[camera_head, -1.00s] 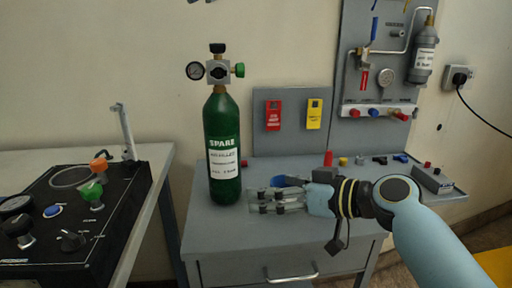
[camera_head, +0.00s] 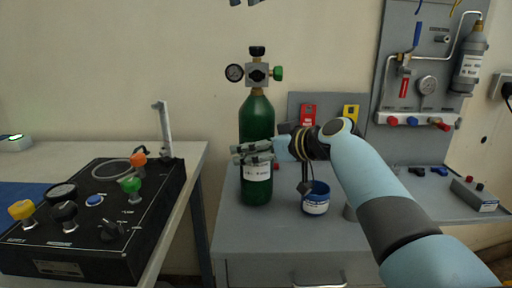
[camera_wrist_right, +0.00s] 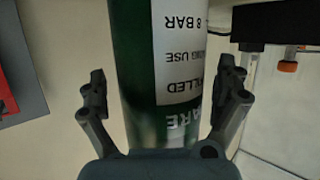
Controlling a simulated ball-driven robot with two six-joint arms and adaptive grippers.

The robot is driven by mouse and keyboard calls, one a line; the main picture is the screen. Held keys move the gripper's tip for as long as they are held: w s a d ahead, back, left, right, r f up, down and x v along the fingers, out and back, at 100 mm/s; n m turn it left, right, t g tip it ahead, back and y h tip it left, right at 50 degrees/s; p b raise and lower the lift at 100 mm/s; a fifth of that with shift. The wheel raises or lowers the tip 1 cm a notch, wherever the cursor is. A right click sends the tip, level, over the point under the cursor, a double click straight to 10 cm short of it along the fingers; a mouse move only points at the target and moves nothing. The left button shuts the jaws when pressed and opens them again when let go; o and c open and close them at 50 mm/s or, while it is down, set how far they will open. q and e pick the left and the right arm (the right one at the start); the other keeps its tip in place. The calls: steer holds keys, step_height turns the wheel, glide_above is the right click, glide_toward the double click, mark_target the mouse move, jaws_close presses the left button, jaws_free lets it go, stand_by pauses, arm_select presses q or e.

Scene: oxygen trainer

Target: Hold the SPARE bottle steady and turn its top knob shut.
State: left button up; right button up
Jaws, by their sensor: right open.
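The green SPARE bottle (camera_head: 257,116) stands upright on the grey cabinet top. Its top knob (camera_head: 257,51) is black and sits above the metal valve block. A round gauge (camera_head: 234,73) is on the left of the block and a green knob (camera_head: 277,73) on the right. My right gripper (camera_head: 251,153) is at the bottle's label height, in front of part of the label. In the right wrist view the bottle (camera_wrist_right: 130,70) stands between the two spread fingers of my right gripper (camera_wrist_right: 163,82), with gaps on both sides. My left gripper does not show.
A blue tub (camera_head: 316,199) stands right of the bottle on the cabinet top (camera_head: 270,235). A black control panel (camera_head: 95,215) lies on the left table. Red (camera_head: 308,114) and yellow (camera_head: 350,112) tags hang behind. A grey pipe board (camera_head: 425,50) is at the right.

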steer(key=shift+w+a+f, duration=0.15)
steer(key=shift+w+a, duration=0.15)
steer(key=shift+a, duration=0.05)
